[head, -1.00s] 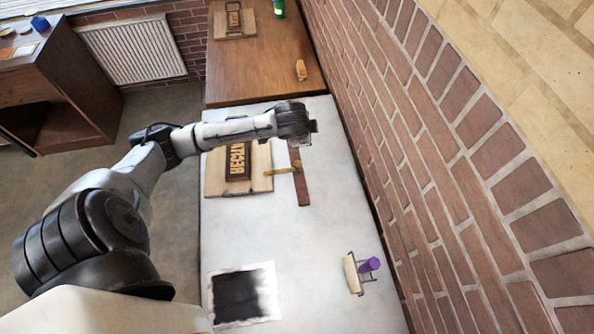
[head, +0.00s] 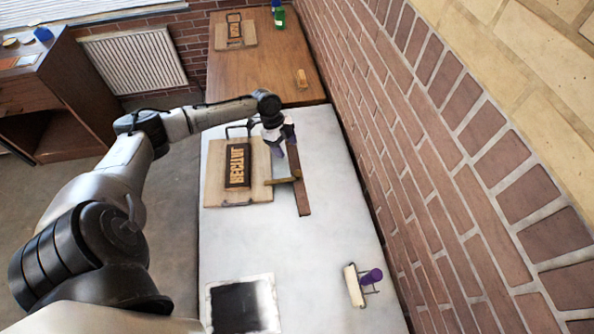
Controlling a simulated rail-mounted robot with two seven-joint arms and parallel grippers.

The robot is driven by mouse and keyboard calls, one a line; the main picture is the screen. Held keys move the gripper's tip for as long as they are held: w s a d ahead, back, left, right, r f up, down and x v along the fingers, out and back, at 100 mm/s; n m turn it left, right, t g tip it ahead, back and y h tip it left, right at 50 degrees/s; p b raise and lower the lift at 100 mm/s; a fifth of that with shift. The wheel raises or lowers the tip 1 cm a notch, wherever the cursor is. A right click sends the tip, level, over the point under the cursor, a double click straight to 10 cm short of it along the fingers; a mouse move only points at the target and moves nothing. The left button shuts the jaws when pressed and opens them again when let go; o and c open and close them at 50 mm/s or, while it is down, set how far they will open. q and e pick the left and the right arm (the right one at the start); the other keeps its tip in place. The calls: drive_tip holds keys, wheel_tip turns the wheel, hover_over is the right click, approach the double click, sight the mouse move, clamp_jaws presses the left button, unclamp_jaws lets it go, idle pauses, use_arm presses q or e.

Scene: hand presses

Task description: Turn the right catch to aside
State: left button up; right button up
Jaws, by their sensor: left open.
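A wooden press board (head: 214,182) lies on the white table and bears a dark block with raised pale letters (head: 237,165). A brown wooden strip (head: 304,198) lies along the board's right side. A narrow yellowish bar (head: 282,181), apparently the right catch, reaches from the board's right edge across to the strip. My left gripper (head: 282,150) is open and empty, pointing down above the strip's upper part, on the far side of the bar. Contact with the bar cannot be seen. My right gripper is not in view.
A black ink slab (head: 238,307) and a roller (head: 354,286) beside a purple cylinder (head: 372,277) are at the table's near end. A brick wall (head: 440,150) borders the right side. The table's middle is clear.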

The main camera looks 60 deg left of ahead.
sight(298, 173)
use_arm(q)
drive_tip(key=x, duration=1.2)
drive_tip(key=shift+d+f, duration=0.1)
drive_tip(key=shift+f, duration=0.05)
drive_tip(key=shift+c, duration=0.2)
clamp_jaws()
